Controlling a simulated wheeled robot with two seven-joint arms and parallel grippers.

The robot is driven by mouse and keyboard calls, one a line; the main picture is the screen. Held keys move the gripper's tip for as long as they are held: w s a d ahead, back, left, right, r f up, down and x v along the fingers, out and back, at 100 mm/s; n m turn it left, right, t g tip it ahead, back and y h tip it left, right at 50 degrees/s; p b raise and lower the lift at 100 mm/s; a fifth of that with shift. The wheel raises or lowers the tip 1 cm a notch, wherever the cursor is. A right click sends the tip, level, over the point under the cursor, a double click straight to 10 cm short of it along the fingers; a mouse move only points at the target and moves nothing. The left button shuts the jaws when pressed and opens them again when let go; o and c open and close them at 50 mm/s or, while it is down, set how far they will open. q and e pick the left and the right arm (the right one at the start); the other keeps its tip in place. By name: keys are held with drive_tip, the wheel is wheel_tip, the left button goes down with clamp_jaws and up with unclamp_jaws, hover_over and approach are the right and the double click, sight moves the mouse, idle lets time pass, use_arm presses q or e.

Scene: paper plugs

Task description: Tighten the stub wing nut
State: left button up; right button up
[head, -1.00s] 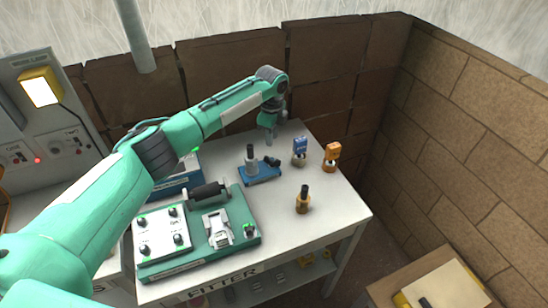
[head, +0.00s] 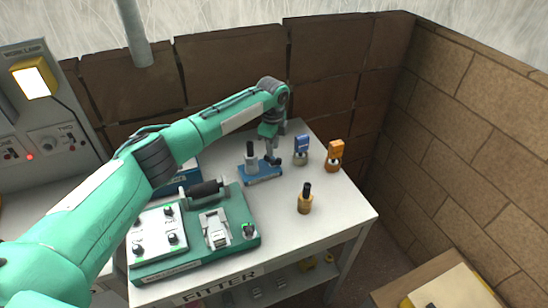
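A small blue base (head: 264,175) stands on the white bench, below my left gripper. A pale upright cylinder with a dark top (head: 250,158) stands on the base's left part. A small dark part, which may be the stub wing nut, sits at the base's right end and is mostly covered by my gripper. My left gripper (head: 272,158) points down right at that end, close to or touching the dark part. Its fingers are too small and dark to tell whether they are open or shut. My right gripper is not in view.
A green fixture with a white control panel (head: 143,243) fills the bench's (head: 340,213) front left. Blue-tagged (head: 301,146) and orange-tagged (head: 335,150) items stand at the back right. Brick walls close the corner.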

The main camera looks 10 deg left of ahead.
sight(273, 160)
use_arm(q)
drive_tip(key=shift+f+b, duration=0.6)
drive_tip(key=shift+f, duration=1.45)
clamp_jaws()
